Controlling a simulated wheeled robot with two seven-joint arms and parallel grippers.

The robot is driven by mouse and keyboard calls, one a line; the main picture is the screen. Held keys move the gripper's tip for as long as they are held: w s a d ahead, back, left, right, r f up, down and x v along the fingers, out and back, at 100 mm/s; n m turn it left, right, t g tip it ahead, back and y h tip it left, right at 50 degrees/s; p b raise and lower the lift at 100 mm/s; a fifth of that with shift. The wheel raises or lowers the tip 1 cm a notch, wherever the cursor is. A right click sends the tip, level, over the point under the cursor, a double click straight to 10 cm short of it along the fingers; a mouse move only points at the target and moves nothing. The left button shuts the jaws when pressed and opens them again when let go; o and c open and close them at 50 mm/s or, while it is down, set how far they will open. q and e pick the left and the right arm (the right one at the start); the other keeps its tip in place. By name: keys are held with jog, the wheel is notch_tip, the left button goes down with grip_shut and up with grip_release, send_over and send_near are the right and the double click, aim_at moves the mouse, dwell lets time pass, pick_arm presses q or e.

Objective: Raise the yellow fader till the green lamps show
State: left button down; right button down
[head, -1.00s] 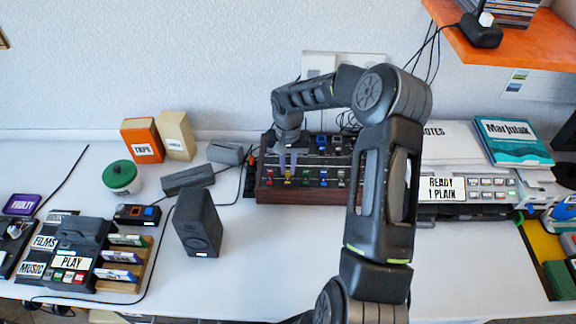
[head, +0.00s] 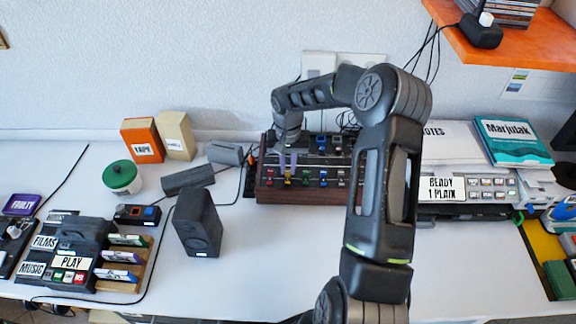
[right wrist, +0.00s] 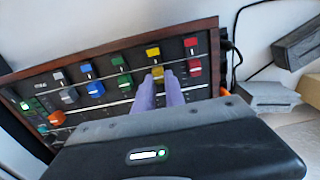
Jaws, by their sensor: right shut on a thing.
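The mixer (head: 262,194) is a wood-sided box on the table with a dark panel of coloured controls. In the right wrist view, its panel (right wrist: 115,98) carries two yellow pieces, one above the other. My right gripper (head: 287,172) reaches onto the panel from above. In the right wrist view its purple fingers (right wrist: 160,84) are shut on the lower-pictured yellow fader cap (right wrist: 157,73); the other yellow piece (right wrist: 153,51) is clear of them. Small green lights (right wrist: 25,105) glow at the panel's left in that view. My left gripper is not in view.
Red caps (right wrist: 194,67) and green caps (right wrist: 124,80) stand close on either side of the fingers. A dark speaker (head: 198,222) stands left of the mixer. A labelled console (head: 465,188) is at the right. The front middle of the table is clear.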

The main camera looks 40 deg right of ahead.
aim_at(288, 166)
jog(key=shift+w+d+f+b, duration=0.1)
jog(key=shift+w+d+b, duration=0.45)
jog(key=shift+w+d, duration=0.45)
jog(key=shift+w, duration=0.2)
jog(key=c, duration=1.4)
grip_release()
jog(key=shift+r, duration=0.7)
notch_tip(288, 166, up, 7)
jog(key=b, duration=0.1)
jog(key=shift+f+b, duration=0.15)
jog(key=shift+b, duration=0.15)
